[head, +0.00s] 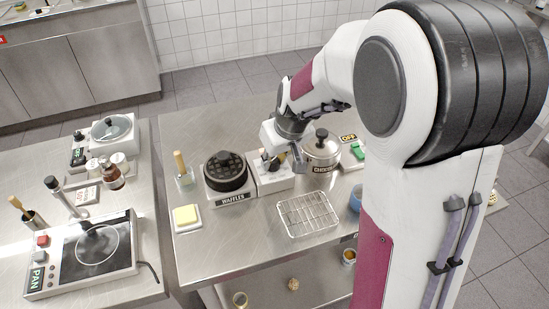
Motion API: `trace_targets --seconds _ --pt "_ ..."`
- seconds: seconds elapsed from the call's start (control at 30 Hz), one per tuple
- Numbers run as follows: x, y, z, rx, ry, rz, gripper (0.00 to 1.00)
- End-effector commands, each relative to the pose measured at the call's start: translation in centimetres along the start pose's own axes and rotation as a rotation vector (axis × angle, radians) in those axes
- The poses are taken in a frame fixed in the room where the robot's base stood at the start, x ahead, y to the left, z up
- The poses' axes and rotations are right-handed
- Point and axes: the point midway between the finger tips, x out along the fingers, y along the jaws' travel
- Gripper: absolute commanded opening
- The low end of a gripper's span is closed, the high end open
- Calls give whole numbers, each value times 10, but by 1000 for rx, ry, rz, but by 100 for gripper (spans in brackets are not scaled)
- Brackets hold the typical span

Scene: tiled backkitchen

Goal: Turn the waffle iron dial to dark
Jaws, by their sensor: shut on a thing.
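The waffle iron (226,170) is a round black gridded plate on a pale base, with a WAFFLES label on its front. A white control box (275,184) adjoins its right side. My gripper (271,160) points down at the top of this box and is shut on the dial there. The fingers cover most of the dial, so its pointer and markings cannot be read.
A CHOCOLATE pot (322,146) stands close to the right of my gripper. A wire rack (306,213) lies in front, a yellow block on a white dish (187,216) at left. A brush stands in a glass (184,178) behind it. The counter's front left is clear.

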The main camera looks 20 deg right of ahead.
Motion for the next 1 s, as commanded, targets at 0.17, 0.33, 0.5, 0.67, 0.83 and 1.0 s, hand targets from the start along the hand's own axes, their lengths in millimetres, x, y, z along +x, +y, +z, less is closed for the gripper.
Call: trace_targets --seconds 0.17,0.33,0.5,0.67,0.83,1.0 --pt "0 0 0 33 -1 14 1" --pt "0 0 0 49 -1 21 1" --pt "0 0 0 55 -1 23 1" --pt "0 0 0 54 -1 23 1" --pt "0 0 0 54 -1 23 39" --pt "0 0 0 54 -1 22 39"
